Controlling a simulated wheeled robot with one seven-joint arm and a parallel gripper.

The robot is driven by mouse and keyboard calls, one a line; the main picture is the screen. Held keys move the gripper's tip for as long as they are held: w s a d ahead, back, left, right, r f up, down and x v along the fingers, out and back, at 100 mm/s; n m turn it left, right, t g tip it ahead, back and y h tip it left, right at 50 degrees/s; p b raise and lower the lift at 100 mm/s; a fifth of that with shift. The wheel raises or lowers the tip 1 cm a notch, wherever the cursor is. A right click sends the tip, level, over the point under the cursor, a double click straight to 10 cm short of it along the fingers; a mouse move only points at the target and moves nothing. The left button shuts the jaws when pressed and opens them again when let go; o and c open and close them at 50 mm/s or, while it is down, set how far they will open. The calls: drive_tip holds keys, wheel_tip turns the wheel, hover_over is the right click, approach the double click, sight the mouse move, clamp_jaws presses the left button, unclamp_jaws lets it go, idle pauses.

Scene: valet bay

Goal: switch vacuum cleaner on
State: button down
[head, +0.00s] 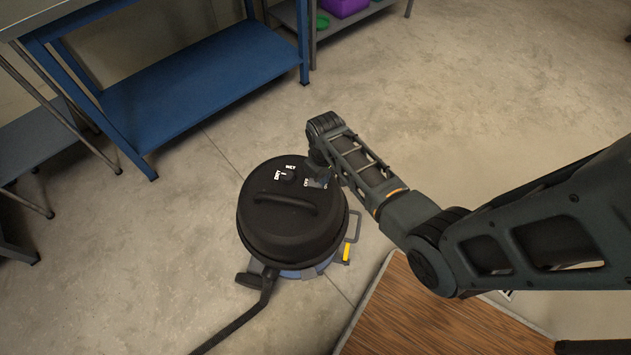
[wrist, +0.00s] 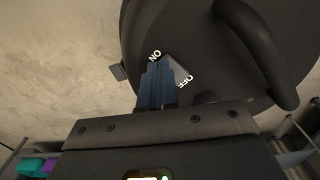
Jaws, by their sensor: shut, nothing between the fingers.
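The vacuum cleaner (head: 262,222) stands upright on the floor, with a round black lid over a blue base. Its lid also fills much of the wrist view (wrist: 205,30). A greyish switch (wrist: 180,71) sits on the lid between the white ON and OFF labels. My gripper (wrist: 157,66) is shut and empty, its blue fingertips at the switch beside the ON label. They partly hide it, and I cannot tell whether they touch it or which way it is set. In the head view my gripper (head: 320,181) is over the lid's right rear edge.
A WET/DRY knob (head: 288,174) and an arched handle (head: 286,201) rise from the lid. A black hose (head: 244,318) runs to the lower left. A blue bench (head: 200,84) stands at the back left, and a wooden top (head: 425,318) is at the lower right. Open floor lies behind.

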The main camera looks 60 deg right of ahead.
drive_tip(key=shift+f+b, duration=0.4)
drive_tip(key=shift+f, duration=0.15)
idle(0.4)
wheel_tip(320, 180, up, 7)
drive_tip(key=p, duration=0.7)
idle(0.6)
